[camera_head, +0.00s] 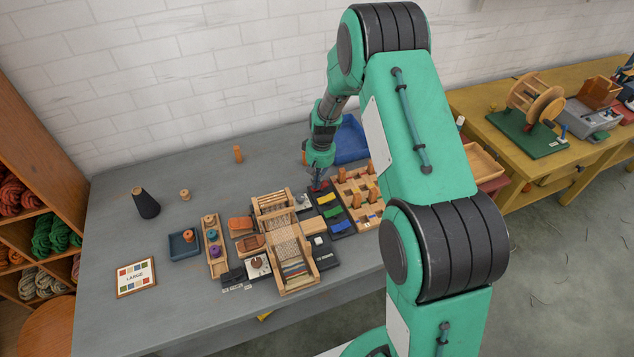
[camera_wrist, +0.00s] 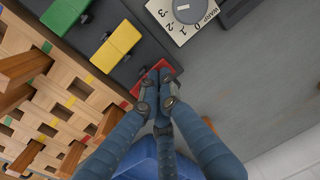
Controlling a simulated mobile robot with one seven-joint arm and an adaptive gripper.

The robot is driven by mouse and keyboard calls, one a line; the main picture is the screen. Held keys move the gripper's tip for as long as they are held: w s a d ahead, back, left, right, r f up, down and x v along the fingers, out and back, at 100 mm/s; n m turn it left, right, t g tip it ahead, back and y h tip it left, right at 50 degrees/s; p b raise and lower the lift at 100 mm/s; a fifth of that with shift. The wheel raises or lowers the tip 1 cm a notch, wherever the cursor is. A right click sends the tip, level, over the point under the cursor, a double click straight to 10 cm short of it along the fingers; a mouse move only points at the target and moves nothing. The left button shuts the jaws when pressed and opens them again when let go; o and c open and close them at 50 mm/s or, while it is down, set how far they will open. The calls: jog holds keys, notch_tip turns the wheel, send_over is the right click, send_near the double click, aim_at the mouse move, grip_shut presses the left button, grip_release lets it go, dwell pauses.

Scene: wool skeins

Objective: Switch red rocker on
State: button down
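The red rocker (camera_wrist: 137,88) lies at the end of a dark switch strip (camera_wrist: 103,22), beside the yellow rocker (camera_wrist: 116,47) and green rocker (camera_wrist: 64,14). In the wrist view my gripper (camera_wrist: 160,84) is over the red rocker, its fingertips together and hiding the rocker's middle. Whether the tips touch it, and which way it is tilted, I cannot tell. In the head view my gripper (camera_head: 318,186) points down at the strip's far end, and a bit of red rocker (camera_head: 323,185) shows by the fingertips.
A pegged wooden rack (camera_head: 357,196) stands close beside the strip. A dial panel (camera_wrist: 184,15) is on its other side. A blue bin (camera_head: 349,143) stands behind my gripper. A small loom (camera_head: 291,262) stands nearer the front.

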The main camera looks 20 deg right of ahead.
aim_at(326, 182)
jog(key=shift+s+f, duration=0.4)
jog(key=shift+f, duration=0.1)
jog(key=shift+s+d+f, duration=0.1)
jog(key=shift+s+d, duration=0.05)
jog(key=shift+d, duration=0.6)
notch_tip(326, 182, up, 15)
jog(key=w+d+p, duration=0.1)
jog(key=d+p, duration=0.1)
jog(key=p, duration=0.1)
jog(key=shift+d+p, duration=0.25)
jog(key=shift+p, duration=0.1)
